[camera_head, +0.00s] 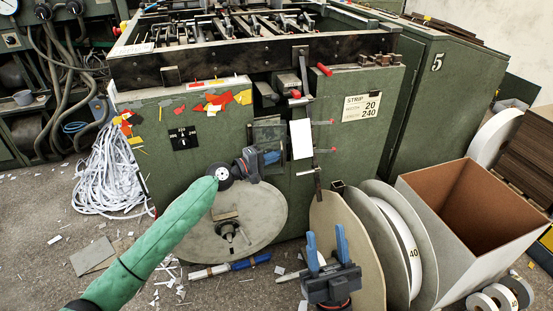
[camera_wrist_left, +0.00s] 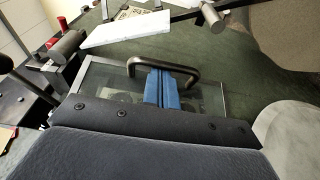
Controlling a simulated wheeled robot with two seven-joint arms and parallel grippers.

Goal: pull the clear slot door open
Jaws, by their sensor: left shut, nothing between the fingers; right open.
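The clear slot door is a see-through panel in a grey metal frame (camera_wrist_left: 210,95), with a dark bar handle (camera_wrist_left: 178,67). In the head view the door (camera_head: 266,132) is on the green machine's front, partly hidden by my left gripper (camera_head: 275,157). In the left wrist view my left gripper (camera_wrist_left: 162,76) has its blue fingers shut together, with nothing between them. Their tips overlap the handle's loop just below its bar; I cannot tell whether they touch it. My right gripper (camera_head: 327,232) is open and empty, fingers upward, low in front of the machine.
A white plate (camera_head: 301,139) hangs just right of the door; it also shows in the left wrist view (camera_wrist_left: 125,30). A grey disc (camera_head: 262,205) is below the door. Large reels (camera_head: 383,235) and an open box (camera_head: 467,200) stand at right. Paper scraps litter the floor.

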